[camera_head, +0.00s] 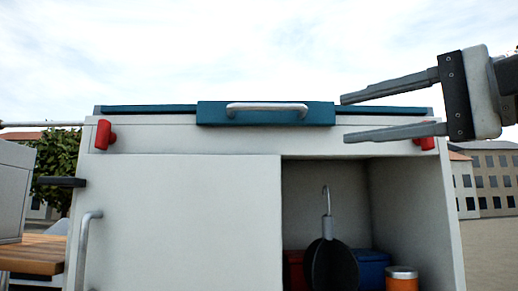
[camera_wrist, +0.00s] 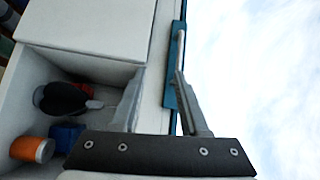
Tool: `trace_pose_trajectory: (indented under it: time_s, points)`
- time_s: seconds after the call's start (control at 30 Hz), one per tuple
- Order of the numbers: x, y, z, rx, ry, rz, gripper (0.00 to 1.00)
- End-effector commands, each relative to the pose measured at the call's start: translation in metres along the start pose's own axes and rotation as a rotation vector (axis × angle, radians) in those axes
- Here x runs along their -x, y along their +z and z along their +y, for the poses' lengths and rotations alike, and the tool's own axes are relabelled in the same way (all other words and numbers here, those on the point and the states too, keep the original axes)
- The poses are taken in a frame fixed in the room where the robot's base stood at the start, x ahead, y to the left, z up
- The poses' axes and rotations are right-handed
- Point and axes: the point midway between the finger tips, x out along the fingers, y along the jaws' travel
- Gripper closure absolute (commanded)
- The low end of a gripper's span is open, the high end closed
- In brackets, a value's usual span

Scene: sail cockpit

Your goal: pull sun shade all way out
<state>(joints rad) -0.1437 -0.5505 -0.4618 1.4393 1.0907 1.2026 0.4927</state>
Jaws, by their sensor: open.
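The sun shade is a teal panel (camera_head: 212,113) with a pale bar handle (camera_head: 267,106) on its front, at the top edge of the white cabinet. Teal strips run left and right of the panel along that edge. In the wrist view the teal panel (camera_wrist: 169,90) and its handle (camera_wrist: 180,48) lie ahead of the right finger. My gripper (camera_head: 343,118) is open and empty, to the right of the handle and apart from it, one finger above the other. The wrist view shows both fingers (camera_wrist: 158,72) spread. How far the handle is in depth is hard to tell.
Two red fittings sit at the cabinet's upper corners, left (camera_head: 104,135) and right (camera_head: 427,143), the right one partly behind my lower finger. The open compartment below holds a dark hanging utensil (camera_head: 330,265) and an orange can (camera_head: 402,279). Sky is open above.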

Motion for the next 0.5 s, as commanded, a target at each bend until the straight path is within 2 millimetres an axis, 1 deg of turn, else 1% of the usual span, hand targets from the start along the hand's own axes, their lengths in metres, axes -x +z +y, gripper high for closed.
trace_pose_trajectory:
  time_s: [0.03,0.1,0.17,0.23,0.37,0.5]
  points:
    - [0.005,0.0,-0.015,-0.005,-0.029,-0.005,0.56]
    - [0.009,0.001,-0.027,-0.013,-0.056,-0.011,0.56]
    - [0.01,0.002,-0.032,-0.016,-0.069,-0.014,0.56]
    - [0.007,0.002,-0.034,-0.017,-0.073,-0.016,0.56]
    - [-0.009,0.002,-0.036,-0.018,-0.072,-0.016,0.56]
    - [-0.037,0.002,-0.038,-0.018,-0.07,-0.017,0.56]
